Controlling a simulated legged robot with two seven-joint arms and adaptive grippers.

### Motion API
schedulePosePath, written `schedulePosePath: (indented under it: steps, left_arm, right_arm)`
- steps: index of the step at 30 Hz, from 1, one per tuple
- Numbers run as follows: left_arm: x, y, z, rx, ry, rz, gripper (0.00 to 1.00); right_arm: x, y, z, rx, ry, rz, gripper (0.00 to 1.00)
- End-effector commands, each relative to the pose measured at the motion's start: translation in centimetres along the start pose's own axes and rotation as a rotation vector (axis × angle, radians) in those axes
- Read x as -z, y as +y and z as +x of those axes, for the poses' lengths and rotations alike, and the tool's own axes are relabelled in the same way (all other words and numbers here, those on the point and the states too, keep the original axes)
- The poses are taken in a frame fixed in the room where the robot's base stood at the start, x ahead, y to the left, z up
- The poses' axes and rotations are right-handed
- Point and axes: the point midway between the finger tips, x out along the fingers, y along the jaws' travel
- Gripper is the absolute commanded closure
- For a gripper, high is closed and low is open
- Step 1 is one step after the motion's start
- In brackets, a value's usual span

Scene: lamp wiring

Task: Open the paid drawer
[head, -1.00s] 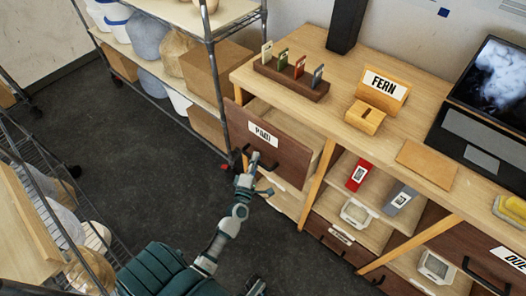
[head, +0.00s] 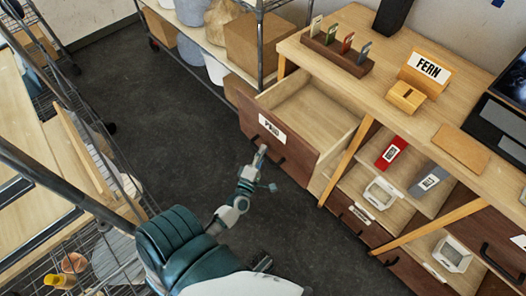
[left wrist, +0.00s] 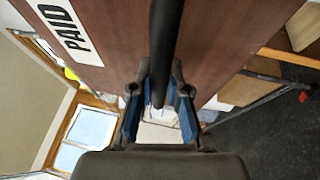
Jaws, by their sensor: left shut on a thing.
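The paid drawer (head: 302,146) is pulled well out of the desk in the head view, and its light wooden inside looks empty. Its dark brown front carries a white PAID label (head: 272,128) and a black handle (head: 268,146). My left gripper (head: 260,158) is at this handle. In the left wrist view the fingers (left wrist: 160,105) are shut around the dark handle bar (left wrist: 165,45), with the brown front and the PAID label (left wrist: 66,28) behind. My right gripper is not in view.
Lower shelves hold a red binder (head: 391,152) and a grey binder (head: 429,180). Wire shelving (head: 75,130) stands left. Dark floor (head: 185,125) lies open between.

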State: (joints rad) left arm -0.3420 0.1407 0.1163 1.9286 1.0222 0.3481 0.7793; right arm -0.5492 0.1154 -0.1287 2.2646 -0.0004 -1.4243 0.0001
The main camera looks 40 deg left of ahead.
Motion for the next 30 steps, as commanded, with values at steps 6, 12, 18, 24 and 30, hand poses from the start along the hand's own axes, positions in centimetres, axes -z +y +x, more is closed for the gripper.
schedulePosePath:
  steps: [6, 12, 18, 24, 30]
  left_arm:
    - [-0.1, -0.6, -0.2, 0.014, -0.004, -0.001, 0.68]
    - [-0.1, -0.3, -0.1, 0.008, -0.002, 0.0, 0.59]
    - [0.0, -0.3, -0.5, 0.006, -0.001, 0.001, 0.59]
    - [0.0, -0.4, -3.8, 0.01, -0.003, 0.002, 0.59]
    - [0.0, -0.4, -8.3, 0.012, -0.003, 0.002, 0.59]
  right_arm:
    - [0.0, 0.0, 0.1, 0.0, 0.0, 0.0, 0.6]
    - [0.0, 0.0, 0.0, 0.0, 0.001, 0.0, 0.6]
    - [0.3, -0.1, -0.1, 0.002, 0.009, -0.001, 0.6]
    - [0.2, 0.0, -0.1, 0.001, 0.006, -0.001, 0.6]
    - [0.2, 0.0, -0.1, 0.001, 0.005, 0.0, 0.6]
